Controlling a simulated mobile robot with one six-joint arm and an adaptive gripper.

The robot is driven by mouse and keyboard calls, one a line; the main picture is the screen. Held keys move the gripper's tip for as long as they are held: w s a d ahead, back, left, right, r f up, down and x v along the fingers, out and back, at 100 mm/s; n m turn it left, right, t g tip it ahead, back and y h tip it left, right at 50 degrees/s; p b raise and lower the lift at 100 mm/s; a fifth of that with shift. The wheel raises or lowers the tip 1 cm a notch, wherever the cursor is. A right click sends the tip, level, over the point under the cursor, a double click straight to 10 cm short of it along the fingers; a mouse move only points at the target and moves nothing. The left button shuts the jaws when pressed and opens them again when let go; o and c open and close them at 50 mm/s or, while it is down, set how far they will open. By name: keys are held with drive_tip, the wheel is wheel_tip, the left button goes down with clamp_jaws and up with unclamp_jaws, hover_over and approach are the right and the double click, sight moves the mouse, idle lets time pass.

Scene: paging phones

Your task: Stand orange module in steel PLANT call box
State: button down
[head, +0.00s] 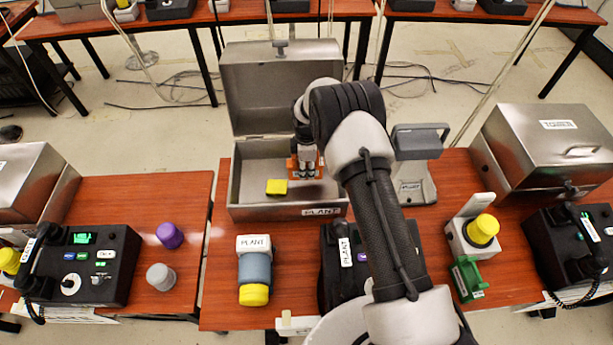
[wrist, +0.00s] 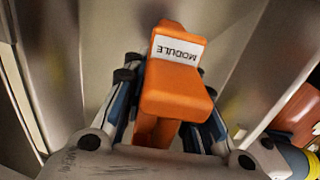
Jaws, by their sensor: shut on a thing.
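The orange module (head: 293,168) is inside the open steel PLANT call box (head: 236,185), towards the right part of its interior. In the wrist view the orange module (wrist: 180,90) carries a white MODULE label and sits between both fingers. My gripper (head: 303,155) is shut on it, reaching down into the box from above. The box lid stands open at the back. A yellow block (head: 277,187) lies on the box floor left of the module. Whether the module touches the box floor cannot be told.
On the table around the box are a grey-and-yellow PLANT cylinder (head: 255,270), a black phone (head: 335,275) partly behind my arm, a grey-handled stand (head: 418,150), and a green holder (head: 467,278). A closed steel box (head: 550,150) stands at right.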

sight(307, 176)
drive_tip(key=shift+f+b, duration=0.3)
drive_tip(key=shift+f, duration=1.6)
drive_tip(key=shift+f, duration=0.1)
drive_tip(key=c, duration=1.8)
unclamp_jaws()
drive_tip(key=shift+f, duration=0.1)
drive_tip(key=o, duration=0.5)
